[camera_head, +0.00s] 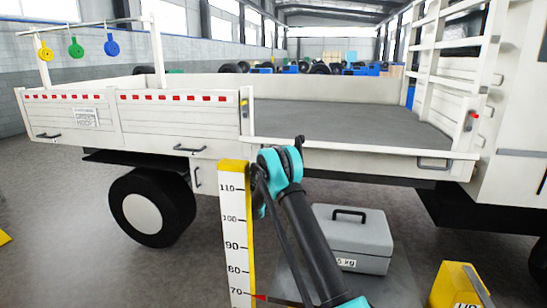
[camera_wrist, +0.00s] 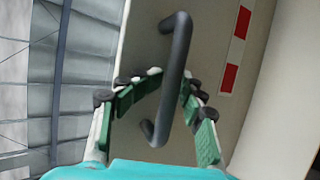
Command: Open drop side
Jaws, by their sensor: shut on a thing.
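The truck's right drop side (camera_head: 385,153) shows as a narrow white strip along the bed edge, well below the upright left drop side (camera_head: 70,112). It looks swung outward; its exact angle is hard to tell. A dark handle (camera_head: 434,164) shows near its right end. In the wrist view, my gripper (camera_wrist: 168,84) is shut around another dark bar handle (camera_wrist: 178,55) on a pale panel (camera_wrist: 215,55) with a red-and-white strip. In the head view, my gripper (camera_head: 299,144) is at the left part of this strip, its fingers mostly hidden by my arm.
A yellow-topped measuring post (camera_head: 235,205) stands just left of my arm. The grey truck bed (camera_head: 340,120) is empty. Corner latches (camera_head: 243,103) sit on the posts.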

